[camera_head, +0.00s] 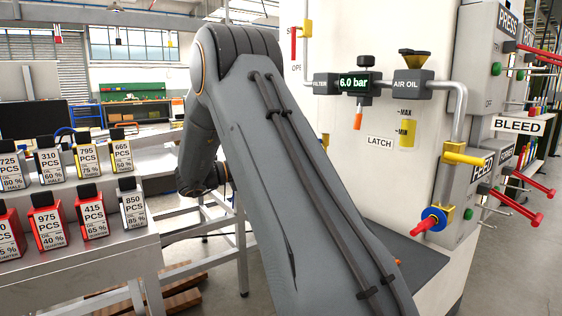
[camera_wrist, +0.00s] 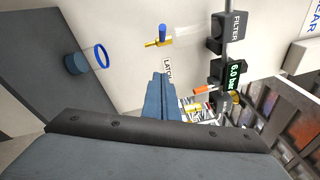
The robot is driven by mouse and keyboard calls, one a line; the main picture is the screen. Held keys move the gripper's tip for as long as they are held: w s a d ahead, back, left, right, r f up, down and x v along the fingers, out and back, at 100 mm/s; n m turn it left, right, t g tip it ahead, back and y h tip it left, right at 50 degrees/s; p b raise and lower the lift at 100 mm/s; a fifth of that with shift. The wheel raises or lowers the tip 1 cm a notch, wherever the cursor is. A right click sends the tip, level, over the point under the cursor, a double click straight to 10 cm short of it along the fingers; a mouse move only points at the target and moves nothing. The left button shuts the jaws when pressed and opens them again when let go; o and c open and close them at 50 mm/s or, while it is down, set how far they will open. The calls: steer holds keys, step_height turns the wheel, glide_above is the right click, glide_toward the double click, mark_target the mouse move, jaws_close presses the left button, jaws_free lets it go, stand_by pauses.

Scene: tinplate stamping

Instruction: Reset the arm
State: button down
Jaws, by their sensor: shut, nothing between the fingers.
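My arm (camera_head: 290,170) rises large and grey through the middle of the head view and bends down at its upper left. My gripper is hidden in the head view. In the wrist view my gripper (camera_wrist: 162,80) shows its blue-grey fingers together, with nothing between them. The fingers point toward the white machine panel, near the LATCH label (camera_wrist: 167,70), which they partly cover. They look apart from the panel, but the distance is hard to tell.
The white panel carries a 6.0 bar display (camera_head: 354,84), an air oil unit (camera_head: 412,83), a blue-ringed red valve (camera_head: 431,221) and red levers (camera_head: 520,200). Gauge blocks (camera_head: 95,212) fill a stepped rack at left. A dark plate (camera_head: 415,262) juts below the panel.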

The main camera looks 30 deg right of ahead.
stand_by(0.4)
steer(key=w+a+n+t+y+p, duration=0.3)
steer(key=w+a+n+t+y, duration=0.35)
steer(key=w+n+t, duration=0.6)
steer(key=s+a+f+n+t+y+p, duration=0.1)
steer(key=s+a+f+n+y, duration=0.2)
steer(key=a+n, duration=0.35)
steer(key=s+a+f+n+t+y+p, duration=0.1)
steer(key=s+a+n+y, duration=0.2)
steer(key=a+n+y, duration=0.3)
steer(key=s+a+f+n+g+y+p, duration=0.1)
steer(key=s+a+f+n+g+y, duration=0.15)
steer(key=s+a+n, duration=0.35)
steer(key=s+a+f+n+g+y+p, duration=0.1)
steer(key=s+f+n+g, duration=0.2)
steer(key=s, duration=0.4)
steer(key=s+f+n+g+p, duration=0.1)
steer(key=s+f+n+g, duration=0.1)
steer(key=s, duration=1)
steer(key=s+f+n+g+p, duration=0.1)
steer(key=s+n+g, duration=0.3)
steer(key=s, duration=0.8)
steer(key=shift+a+f+n, duration=0.35)
steer(key=shift+f+n, duration=0.2)
steer(key=shift+n, duration=0.45)
